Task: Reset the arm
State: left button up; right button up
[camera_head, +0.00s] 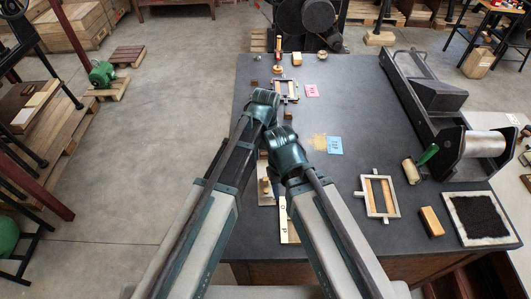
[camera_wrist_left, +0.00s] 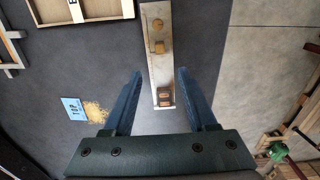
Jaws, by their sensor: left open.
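My left gripper (camera_wrist_left: 160,95) is open and empty in the left wrist view. Its two dark fingers stand apart above the dark table, with the near end of a pale metal strip (camera_wrist_left: 158,60) between them in the picture. The strip carries small wooden pieces and seems to lie lower, on the table. In the head view both my arms come in from the bottom and reach over the table's left part, close together. The left arm ends farther out. Its jaws are hidden there by the arm, and my right gripper's jaws do not show.
The dark table (camera_head: 350,110) holds a pale frame (camera_head: 378,196), a blue card (camera_head: 335,145), a pink card (camera_head: 312,91), a wooden block (camera_head: 432,221), a green-handled roller (camera_head: 412,170) and a black-filled tray (camera_head: 482,218). A large press (camera_head: 440,95) stands at right. Open floor lies left.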

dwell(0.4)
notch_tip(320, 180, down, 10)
jog(key=b, duration=1)
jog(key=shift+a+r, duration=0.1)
pick_arm(q)
jog(key=s+a+f+m, duration=0.1)
jog(key=s+a+f, duration=0.1)
jog(key=s+f, duration=0.1)
jog(key=s+a+f+m, duration=0.1)
jog(key=s+a+f, duration=0.1)
jog(key=s, duration=0.4)
jog(key=s+a+f+m+y, duration=0.1)
jog(key=s+a+f+m, duration=0.1)
jog(key=s+f, duration=0.3)
jog(key=shift+s+a, duration=0.2)
jog(key=shift+a, duration=0.05)
jog(key=shift+r, duration=0.1)
